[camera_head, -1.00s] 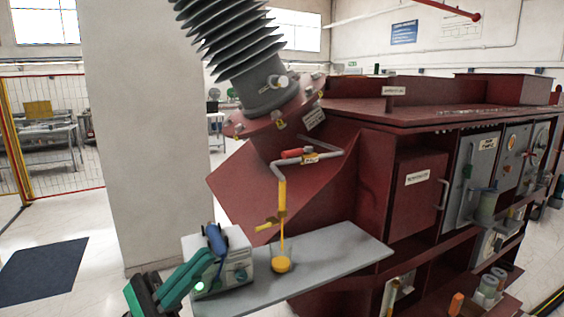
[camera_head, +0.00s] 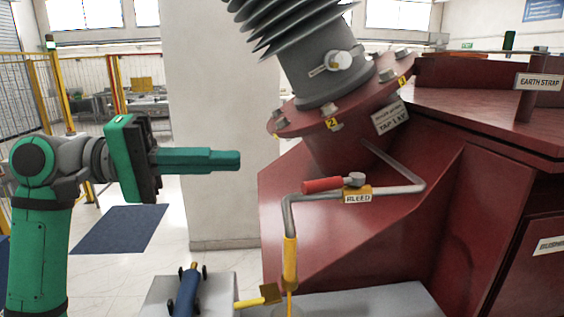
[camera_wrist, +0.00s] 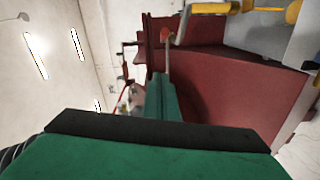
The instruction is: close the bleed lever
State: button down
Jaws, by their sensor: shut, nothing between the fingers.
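The bleed lever (camera_head: 322,185) has a red handle. It lies about level along the grey bleed pipe (camera_head: 405,188), on a yellow block with a "BLEED" label (camera_head: 357,197). My gripper (camera_head: 238,160) is shut and empty, pointing right in the head view. It is left of the lever and slightly higher in the picture, apart from it. In the wrist view the green fingers (camera_wrist: 161,85) show shut, with a red tip on a thin grey rod (camera_wrist: 166,45) beyond them; I cannot tell whether that is the lever. A yellow tube (camera_head: 289,262) hangs from the pipe's lower end.
The dark red transformer housing (camera_head: 460,210) stands behind and right of the pipe. The ribbed grey bushing (camera_head: 310,50) leans above it. Open space surrounds my gripper.

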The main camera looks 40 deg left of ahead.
aim_at(335, 183)
jog(key=w+d+f, duration=0.1)
jog(key=w+d, duration=0.4)
jog(key=d, duration=0.4)
jog(key=shift+w+d+f, duration=0.15)
jog(key=shift+w+d, duration=0.15)
jog(key=shift+d, duration=0.1)
jog(key=shift+s, duration=0.1)
